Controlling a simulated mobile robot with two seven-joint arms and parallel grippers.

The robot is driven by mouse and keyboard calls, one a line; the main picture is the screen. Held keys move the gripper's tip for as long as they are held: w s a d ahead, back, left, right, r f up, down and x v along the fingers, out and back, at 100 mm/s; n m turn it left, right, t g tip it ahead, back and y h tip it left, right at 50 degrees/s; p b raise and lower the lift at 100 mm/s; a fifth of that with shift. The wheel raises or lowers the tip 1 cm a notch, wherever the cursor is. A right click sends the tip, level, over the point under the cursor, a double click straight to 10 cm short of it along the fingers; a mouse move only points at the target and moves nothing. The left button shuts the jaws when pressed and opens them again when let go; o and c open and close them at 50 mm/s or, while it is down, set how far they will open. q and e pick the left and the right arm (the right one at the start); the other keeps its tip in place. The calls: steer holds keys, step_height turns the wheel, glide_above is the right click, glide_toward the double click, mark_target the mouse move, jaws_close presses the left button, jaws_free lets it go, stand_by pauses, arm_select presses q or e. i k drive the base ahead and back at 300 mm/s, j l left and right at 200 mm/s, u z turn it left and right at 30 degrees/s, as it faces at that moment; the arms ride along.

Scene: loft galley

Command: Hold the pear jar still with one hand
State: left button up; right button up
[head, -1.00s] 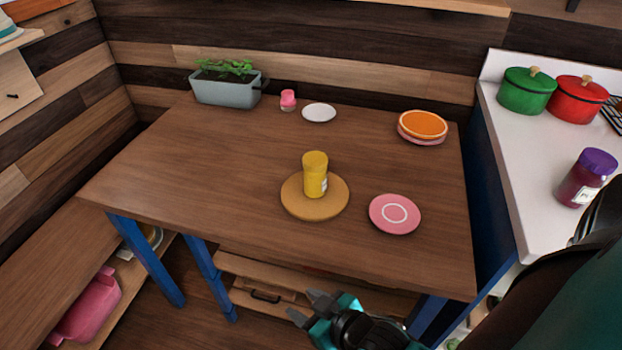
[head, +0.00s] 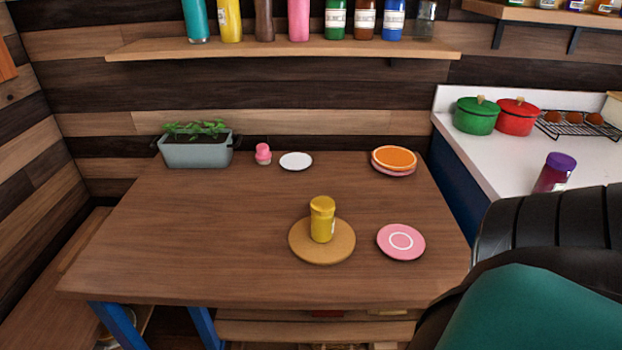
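A yellow jar (head: 322,220) with a yellow lid, which I take to be the pear jar, stands upright on a round tan board (head: 322,252) on the wooden table (head: 200,240). Its label is turned to the right and cannot be read. Nothing touches the jar except the board under it. My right arm fills the lower right of the head view, but its gripper is out of the picture. My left gripper is not in view.
A pink plate (head: 401,242) lies right of the board. At the back are a planter (head: 196,151), a pink jar (head: 263,154), a white plate (head: 296,161) and an orange plate (head: 394,158). A purple-lidded jar (head: 555,174) stands on the right counter. The table's left part is clear.

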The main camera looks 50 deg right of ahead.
mark_target(321, 228)
steer(key=j+z, duration=0.1)
steer(key=z, duration=0.25)
steer(key=i+j+z, duration=0.1)
steer(key=z, duration=0.25)
steer(key=j+z, duration=0.15)
steer(key=z, duration=0.2)
